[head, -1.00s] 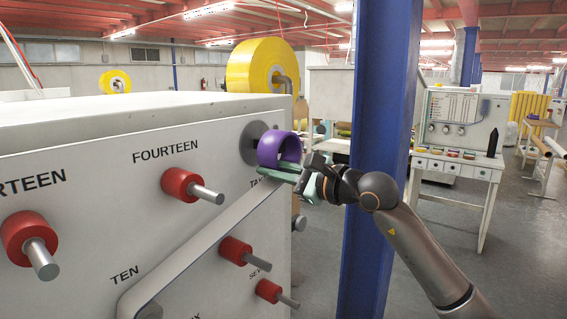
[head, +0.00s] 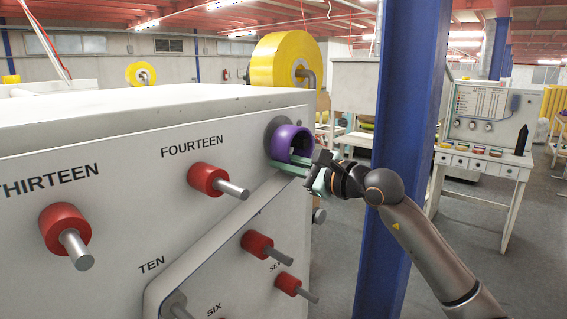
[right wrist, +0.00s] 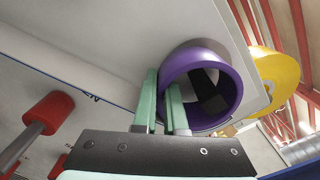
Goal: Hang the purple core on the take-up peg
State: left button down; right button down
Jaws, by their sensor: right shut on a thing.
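The purple core (head: 291,142) is a short open ring in front of the round grey disc (head: 270,134) at the upper right of the machine's face. My right gripper (head: 288,168) has green fingers and is shut on the core's wall at its lower edge. In the right wrist view the core (right wrist: 232,80) shows with one finger of the right gripper (right wrist: 162,82) outside its wall and one inside. My left gripper is not in view.
The white machine panel (head: 120,220) carries several red-collared pegs, including one by FOURTEEN (head: 208,179) and one by THIRTEEN (head: 65,229). A yellow roll (head: 278,62) stands behind. A blue column (head: 405,130) rises behind my right arm.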

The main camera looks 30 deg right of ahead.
jog(key=shift+d+f+b, duration=0.15)
jog(key=shift+f+b, duration=0.5)
jog(key=shift+f, duration=0.1)
jog(key=c, duration=0.9)
grip_release()
jog(key=b+v, duration=0.6)
jog(key=v, duration=0.6)
jog(key=shift+s, duration=0.2)
jog(key=shift+d, duration=0.1)
